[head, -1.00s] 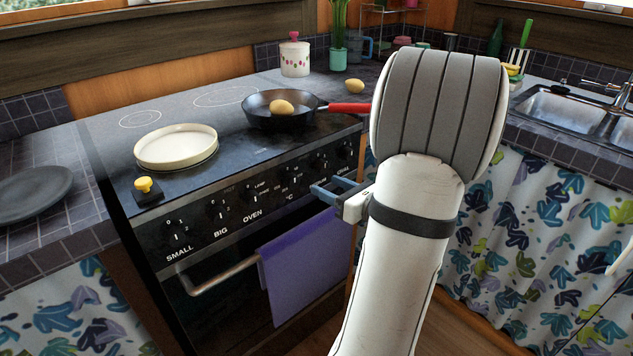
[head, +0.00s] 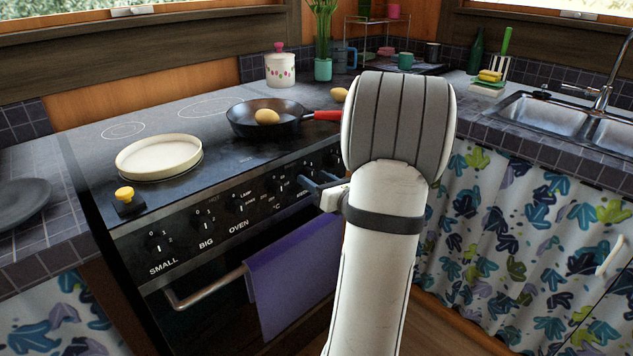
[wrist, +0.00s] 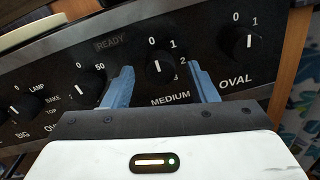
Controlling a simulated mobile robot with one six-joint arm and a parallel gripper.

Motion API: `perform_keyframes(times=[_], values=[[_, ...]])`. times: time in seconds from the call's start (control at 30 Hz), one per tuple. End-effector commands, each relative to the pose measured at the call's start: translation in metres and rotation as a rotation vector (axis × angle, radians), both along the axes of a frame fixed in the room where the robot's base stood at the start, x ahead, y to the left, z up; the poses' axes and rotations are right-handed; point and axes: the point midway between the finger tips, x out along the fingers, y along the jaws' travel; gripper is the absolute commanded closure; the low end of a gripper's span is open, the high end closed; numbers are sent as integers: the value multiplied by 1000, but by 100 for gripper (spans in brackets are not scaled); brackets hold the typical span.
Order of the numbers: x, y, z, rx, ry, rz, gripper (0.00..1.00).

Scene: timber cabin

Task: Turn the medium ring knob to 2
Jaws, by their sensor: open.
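The medium ring knob (wrist: 160,68) is a round black knob with a white mark, above the word MEDIUM on the stove's front panel. Gaps show between the fingers and the knob, so I cannot see any contact. In the head view my gripper (head: 312,184) is at the right part of the panel, and my arm hides some of the panel there.
The oval knob (wrist: 240,40) is just right of my right finger; an oven knob (wrist: 77,84) is to the left. A pan (head: 265,120) with a red handle and a cream dish (head: 158,157) stand on the hob. A purple towel (head: 294,265) hangs below on the oven rail.

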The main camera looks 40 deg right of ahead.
Motion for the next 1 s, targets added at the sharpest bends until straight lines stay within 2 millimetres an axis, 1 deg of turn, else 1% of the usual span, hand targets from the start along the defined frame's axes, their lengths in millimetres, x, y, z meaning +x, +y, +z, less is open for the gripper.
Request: perform_keyframes(times=[0.07,0.6,0.63,0.83,1.0], values=[[0,0,0,0,0,0,47],[-1,-1,0,0,0,-1,91],[-1,5,0,0,0,0,92],[-1,0,1,16,2,0,92],[-1,0,2,75,8,0,92]])
